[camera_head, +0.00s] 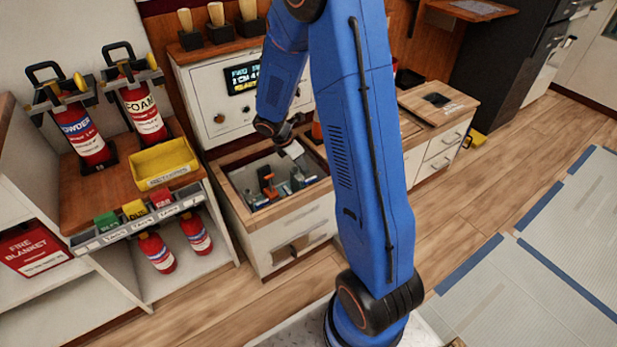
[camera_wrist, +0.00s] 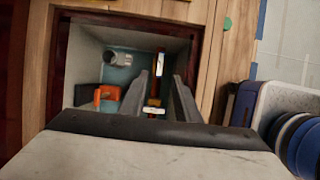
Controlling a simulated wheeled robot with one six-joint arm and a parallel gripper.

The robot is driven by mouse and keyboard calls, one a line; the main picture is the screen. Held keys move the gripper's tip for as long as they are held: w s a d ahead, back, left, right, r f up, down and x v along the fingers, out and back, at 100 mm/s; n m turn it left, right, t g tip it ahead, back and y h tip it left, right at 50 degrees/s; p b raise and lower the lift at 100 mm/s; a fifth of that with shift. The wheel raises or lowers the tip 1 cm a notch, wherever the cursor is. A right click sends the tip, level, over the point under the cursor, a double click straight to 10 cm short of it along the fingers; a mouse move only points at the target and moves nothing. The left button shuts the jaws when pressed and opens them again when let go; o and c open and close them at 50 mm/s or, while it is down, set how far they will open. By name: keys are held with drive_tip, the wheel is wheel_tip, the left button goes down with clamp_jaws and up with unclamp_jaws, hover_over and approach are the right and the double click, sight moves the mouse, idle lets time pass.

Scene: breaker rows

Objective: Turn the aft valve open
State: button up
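An open well (camera_head: 247,200) in a wooden-topped white cabinet holds the valve parts; I cannot read which one is aft. An orange handle (camera_head: 267,183) stands in it and also shows in the wrist view (camera_wrist: 108,93), left of my gripper. A narrow upright piece with white, yellow and orange parts (camera_wrist: 154,101) shows in the wrist view between my fingers, beyond or between them; contact cannot be told. My gripper (camera_wrist: 160,76) points down into the well, its two dark fingers apart. A grey pipe end (camera_wrist: 118,58) sits at the well's back left.
A panel with a lit display (camera_head: 241,79) stands behind the well. To the left is a shelf with extinguishers (camera_head: 83,135) and a yellow bin (camera_head: 165,163). Open floor (camera_head: 480,205) lies to the right.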

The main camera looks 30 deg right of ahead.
sight(310, 179)
drive_tip(key=x, duration=0.9)
drive_tip(key=shift+d, duration=0.1)
clamp_jaws()
